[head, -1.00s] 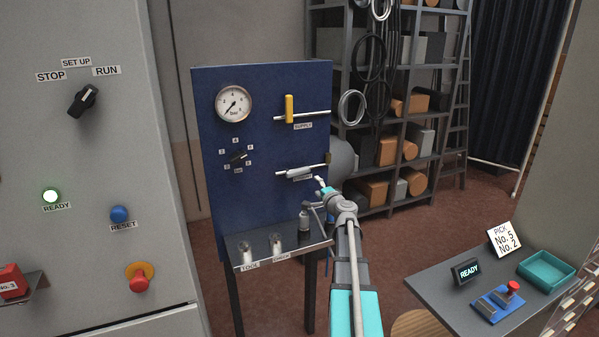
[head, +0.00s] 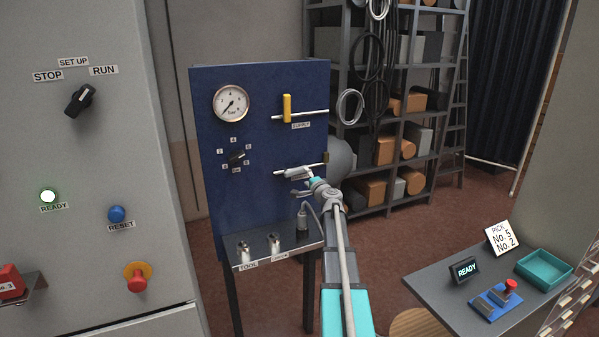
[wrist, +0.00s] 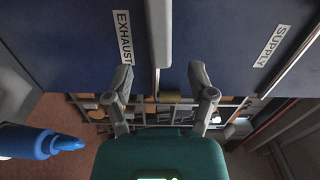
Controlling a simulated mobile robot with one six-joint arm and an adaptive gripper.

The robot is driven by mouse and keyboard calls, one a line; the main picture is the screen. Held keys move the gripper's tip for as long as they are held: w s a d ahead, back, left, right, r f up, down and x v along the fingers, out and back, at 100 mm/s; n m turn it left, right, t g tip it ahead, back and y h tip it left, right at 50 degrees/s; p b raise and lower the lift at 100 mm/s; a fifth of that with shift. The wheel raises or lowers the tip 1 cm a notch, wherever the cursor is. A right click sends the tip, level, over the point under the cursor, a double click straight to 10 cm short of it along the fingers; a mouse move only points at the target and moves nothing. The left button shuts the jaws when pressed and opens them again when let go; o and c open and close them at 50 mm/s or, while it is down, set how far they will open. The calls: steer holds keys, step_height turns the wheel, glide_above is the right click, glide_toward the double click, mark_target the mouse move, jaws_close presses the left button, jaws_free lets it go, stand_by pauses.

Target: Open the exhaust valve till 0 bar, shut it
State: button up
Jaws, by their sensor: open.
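The exhaust valve's line (head: 281,172) crosses the lower right of the blue panel, with a dark piece at its right end. My gripper (head: 302,183) is at this line and partly hides it. In the wrist view, my gripper (wrist: 160,76) is open, its fingers either side of a grey bar (wrist: 160,40) beside the EXHAUST label (wrist: 123,37). Contact is not visible, and I cannot tell whether the bar is handle or pipe. The pressure gauge (head: 231,104) shows its needle towards the lower left, near the low end; the exact reading is too small.
The supply valve's yellow handle (head: 287,108) stands upright across its pipe above. A black selector knob (head: 237,158) is left of the exhaust line. A small shelf (head: 265,252) with metal fittings projects below the panel. A machine cabinet (head: 85,240) stands left and a desk (head: 440,288) right.

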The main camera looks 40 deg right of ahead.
mark_target(301, 171)
steer(key=shift+x, duration=3.15)
jaws_close()
